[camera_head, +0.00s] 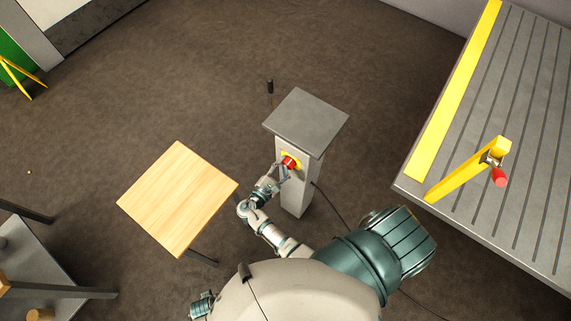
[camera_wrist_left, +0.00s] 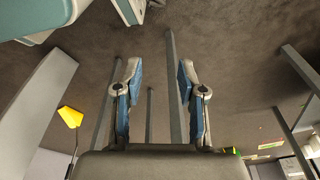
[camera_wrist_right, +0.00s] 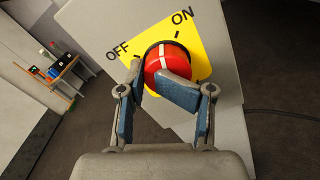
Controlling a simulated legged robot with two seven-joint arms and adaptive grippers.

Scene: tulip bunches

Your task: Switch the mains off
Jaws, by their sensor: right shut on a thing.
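A round red knob (camera_wrist_right: 167,65) with a white stripe sits on a yellow plate (camera_wrist_right: 205,55) marked OFF and ON. The stripe points up between the two marks. The plate is on the side of a grey pedestal (camera_head: 293,200); the knob also shows in the head view (camera_head: 289,162). My right gripper (camera_wrist_right: 148,80) is shut on the knob, its blue pads at the knob's lower edge, partly hiding it. It shows in the head view (camera_head: 280,174). My left gripper (camera_wrist_left: 158,68) is open and empty, its fingers apart, away from the pedestal.
A wooden-topped table (camera_head: 178,199) stands left of the pedestal. A grey slatted platform (camera_head: 520,130) with a yellow edge and a red-tipped lever (camera_head: 499,177) is at the right. A dark cable runs across the floor from the pedestal.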

